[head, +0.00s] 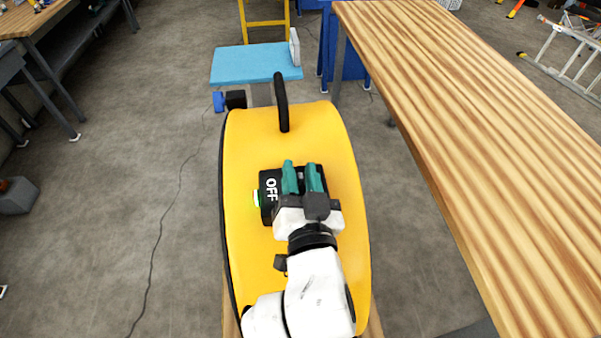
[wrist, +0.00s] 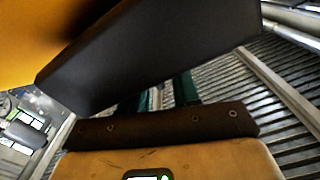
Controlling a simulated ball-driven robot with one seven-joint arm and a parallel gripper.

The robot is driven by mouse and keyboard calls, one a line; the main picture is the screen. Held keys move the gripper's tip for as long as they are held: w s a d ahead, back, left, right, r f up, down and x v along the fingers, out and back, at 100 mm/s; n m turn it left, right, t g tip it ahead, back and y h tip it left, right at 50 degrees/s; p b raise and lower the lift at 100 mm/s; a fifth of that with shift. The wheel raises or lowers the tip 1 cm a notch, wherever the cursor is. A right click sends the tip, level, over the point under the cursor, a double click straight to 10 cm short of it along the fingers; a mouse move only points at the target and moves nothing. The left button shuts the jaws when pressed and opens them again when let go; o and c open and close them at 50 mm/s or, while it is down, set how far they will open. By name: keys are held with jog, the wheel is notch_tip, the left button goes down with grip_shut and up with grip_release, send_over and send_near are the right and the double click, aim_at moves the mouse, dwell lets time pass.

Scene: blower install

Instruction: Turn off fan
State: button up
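The yellow fan (head: 250,150) stands in the middle of the head view, with a black handle on top. A black switch box (head: 268,190) marked OFF sits on its side, with a green-lit part (head: 256,198) at its left edge. My gripper (head: 302,168) has two teal fingers, apart with a gap between them, just right of the OFF label. In the wrist view the dark box (wrist: 165,55) crosses the upper middle and hides the fingertips. The teal fingers show below it. Contact with the box cannot be told.
A long wooden table (head: 470,130) runs along the right. A blue platform (head: 257,63) and a yellow ladder-like frame (head: 266,22) stand behind the fan. A thin cable (head: 157,245) lies on the floor at the left, where the floor is mostly free.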

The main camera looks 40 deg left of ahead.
grip_shut()
dwell(0.3)
jog(key=n, duration=0.3)
jog(key=shift+s+a+r+n, duration=0.15)
jog(key=shift+s+a+n, duration=0.15)
jog(key=shift+s, duration=0.1)
jog(key=shift+s+a+n, duration=0.25)
jog(key=shift+n, duration=0.85)
jog(key=shift+s+a+n, duration=0.2)
jog(key=shift+s+n, duration=0.05)
jog(key=shift+n, duration=0.85)
jog(key=shift+o, duration=0.7)
grip_release()
jog(key=shift+s, duration=0.1)
